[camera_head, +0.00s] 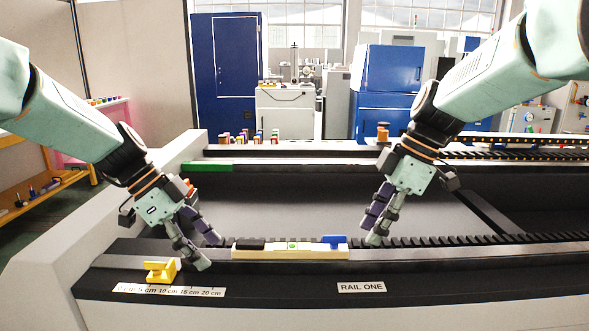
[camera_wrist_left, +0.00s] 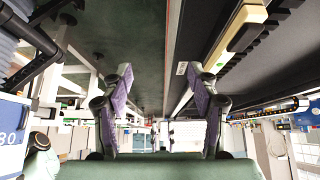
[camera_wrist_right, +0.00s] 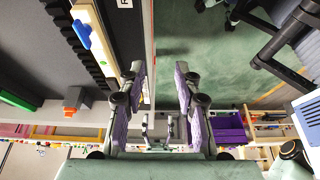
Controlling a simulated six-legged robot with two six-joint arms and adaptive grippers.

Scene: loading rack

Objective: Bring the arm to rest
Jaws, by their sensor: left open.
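My left gripper (camera_head: 208,251) hangs over the front rail at the left, its fingers apart and nothing between them. My right gripper (camera_head: 371,234) hangs by the toothed rail at the right, and the right wrist view shows its fingers (camera_wrist_right: 159,68) apart with an empty gap. A long cream bar (camera_head: 305,252) with a black block at its left end and a blue block (camera_head: 334,241) at its right end lies along the rail between the grippers. The bar also shows in the left wrist view (camera_wrist_left: 232,35) and the right wrist view (camera_wrist_right: 97,42). Neither gripper holds it.
A yellow stop (camera_head: 160,271) sits at the front left above a centimetre scale (camera_head: 170,290). A "RAIL ONE" label (camera_head: 361,287) is on the front. A green block (camera_head: 207,166) lies on the rear rail. Several small coloured pieces stand behind it. Blue cabinets (camera_head: 226,75) stand farther back.

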